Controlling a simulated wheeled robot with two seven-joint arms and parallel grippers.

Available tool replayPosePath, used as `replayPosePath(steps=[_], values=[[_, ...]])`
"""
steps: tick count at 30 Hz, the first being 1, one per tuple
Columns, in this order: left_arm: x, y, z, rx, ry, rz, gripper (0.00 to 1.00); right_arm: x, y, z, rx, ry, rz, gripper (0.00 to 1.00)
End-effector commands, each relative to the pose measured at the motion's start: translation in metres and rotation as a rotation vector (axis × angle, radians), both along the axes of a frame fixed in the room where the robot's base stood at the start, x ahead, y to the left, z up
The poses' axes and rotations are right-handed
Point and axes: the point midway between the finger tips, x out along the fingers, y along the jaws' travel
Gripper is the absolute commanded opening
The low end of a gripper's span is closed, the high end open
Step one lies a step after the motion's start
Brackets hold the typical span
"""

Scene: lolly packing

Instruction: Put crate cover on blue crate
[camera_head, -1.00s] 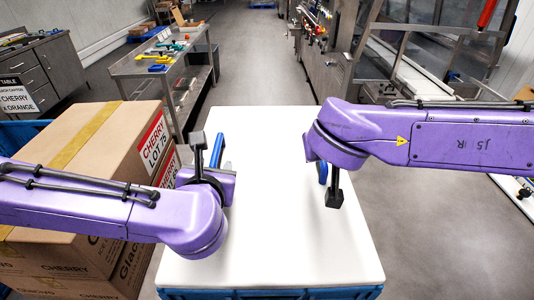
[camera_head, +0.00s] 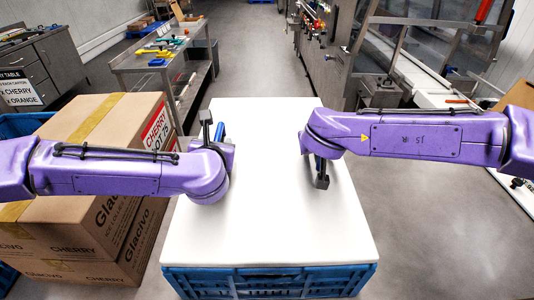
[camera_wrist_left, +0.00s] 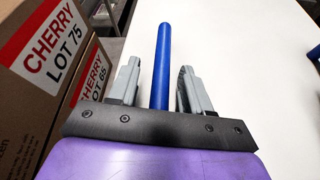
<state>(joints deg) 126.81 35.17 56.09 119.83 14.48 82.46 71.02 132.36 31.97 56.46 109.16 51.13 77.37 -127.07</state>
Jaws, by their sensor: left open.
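The white crate cover (camera_head: 262,215) lies flat over the blue crate (camera_head: 268,282), its front edge lined up with the crate's front rim. A blue handle (camera_head: 219,132) stands at its left side. My left gripper (camera_head: 211,130) is open at this handle. In the left wrist view, the blue handle (camera_wrist_left: 162,65) runs between the two grey fingers, with gaps on both sides. Part of a second blue handle (camera_wrist_left: 314,55) shows at the right edge there. My right gripper (camera_head: 321,175) is over the cover's right side; its arm hides most of it and the handle there.
Cherry cartons (camera_head: 85,215) stand close along the left, under my left arm. A steel table (camera_head: 160,70) with tools is behind at left, and machinery (camera_head: 340,50) at back right.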

Motion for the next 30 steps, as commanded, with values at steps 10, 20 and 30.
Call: replayPosePath(steps=[10,20,30], values=[[0.0015,0.0003,-0.0006,0.0,0.0,0.001,0.29,0.0011,-0.0003,-0.0007,0.0,-0.001,0.0,0.29],[0.0013,0.0003,-0.0005,-0.001,0.0,0.001,0.0,0.0011,-0.0003,-0.0006,0.001,-0.001,0.0,0.0],[0.0013,0.0004,-0.0005,-0.001,0.0,0.001,0.0,0.0011,-0.0004,-0.0007,0.0,0.0,-0.001,0.0]])
